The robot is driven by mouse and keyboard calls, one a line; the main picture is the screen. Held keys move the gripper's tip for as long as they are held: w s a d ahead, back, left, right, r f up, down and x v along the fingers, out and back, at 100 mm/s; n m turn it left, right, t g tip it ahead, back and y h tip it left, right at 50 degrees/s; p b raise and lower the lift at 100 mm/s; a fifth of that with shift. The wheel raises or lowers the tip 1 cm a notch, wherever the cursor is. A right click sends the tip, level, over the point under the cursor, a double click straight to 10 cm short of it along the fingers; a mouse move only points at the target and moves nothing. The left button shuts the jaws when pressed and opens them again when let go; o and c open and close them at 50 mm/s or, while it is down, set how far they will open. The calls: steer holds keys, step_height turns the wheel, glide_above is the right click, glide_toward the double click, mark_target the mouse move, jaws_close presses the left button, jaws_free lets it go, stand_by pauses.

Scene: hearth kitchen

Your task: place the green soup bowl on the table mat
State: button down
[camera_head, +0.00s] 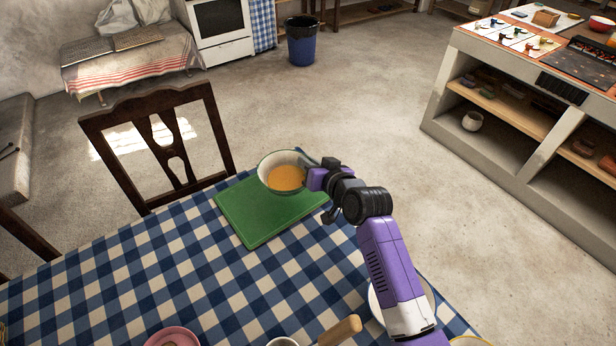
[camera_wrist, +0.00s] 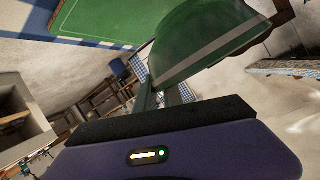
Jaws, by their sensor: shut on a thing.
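The green soup bowl (camera_head: 284,178) holds orange soup and looks upright in the head view. In the wrist view its green outer side with a pale band (camera_wrist: 205,50) shows. My gripper (camera_head: 308,167) is shut on the bowl's right rim. The green table mat (camera_head: 255,222) lies at the far corner of the table, and the bowl appears over its far part. I cannot tell surely whether the bowl touches the mat.
A blue checked cloth (camera_head: 110,280) covers the table. A dark wooden chair (camera_head: 160,140) stands at its far side. A pink bowl (camera_head: 172,337), a wooden handle (camera_head: 340,330) and a white plate (camera_head: 377,303) are near the front. The cloth left of the mat is clear.

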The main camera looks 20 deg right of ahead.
steer(key=shift+f, duration=2.7)
steer(key=shift+f+b, duration=0.15)
steer(key=shift+b, duration=0.25)
steer(key=c, duration=1.5)
jaws_free()
steer(key=shift+o, duration=0.2)
steer(key=v, duration=1.2)
steer(key=shift+d, duration=0.1)
